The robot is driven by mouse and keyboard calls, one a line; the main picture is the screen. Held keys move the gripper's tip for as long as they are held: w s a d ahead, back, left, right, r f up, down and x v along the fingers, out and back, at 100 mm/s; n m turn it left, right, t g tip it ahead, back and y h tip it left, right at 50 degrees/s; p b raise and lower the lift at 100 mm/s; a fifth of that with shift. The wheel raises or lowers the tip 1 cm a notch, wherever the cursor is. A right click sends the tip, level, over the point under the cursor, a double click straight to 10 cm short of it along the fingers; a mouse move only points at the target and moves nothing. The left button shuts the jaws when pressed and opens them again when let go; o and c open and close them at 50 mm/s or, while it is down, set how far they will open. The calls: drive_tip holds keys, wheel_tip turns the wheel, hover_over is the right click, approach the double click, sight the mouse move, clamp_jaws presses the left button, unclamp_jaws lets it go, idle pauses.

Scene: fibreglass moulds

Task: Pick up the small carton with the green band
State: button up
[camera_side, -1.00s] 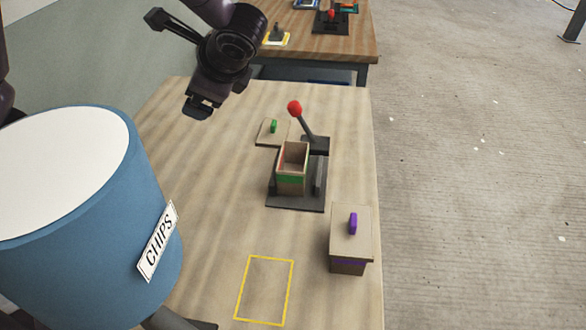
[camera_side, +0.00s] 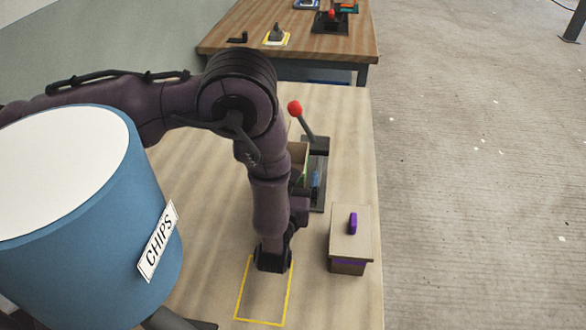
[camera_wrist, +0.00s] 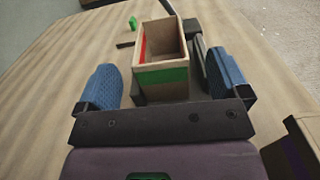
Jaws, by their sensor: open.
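The small carton with the green band (camera_wrist: 162,75) is an open, upright box. In the wrist view it stands between the two blue finger pads of my gripper (camera_wrist: 163,82), with gaps visible on both sides. My gripper is open, its pads apart and holding nothing. In the side view my arm hides most of the carton (camera_side: 300,153). One blue pad of my gripper (camera_side: 316,179) shows there beside the carton; the other pad is hidden.
A dark lever fixture with a red ball (camera_side: 295,108) stands by the carton. A lidded carton with a purple band (camera_side: 349,238) is at front right. A yellow outline (camera_side: 261,321) marks the front table. A blue CHIPS drum (camera_side: 80,240) stands at left. A green knob (camera_wrist: 133,22) shows behind.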

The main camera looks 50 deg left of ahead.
sight(298, 151)
drive_tip(key=shift+x, duration=2.2)
drive_tip(key=c, duration=1)
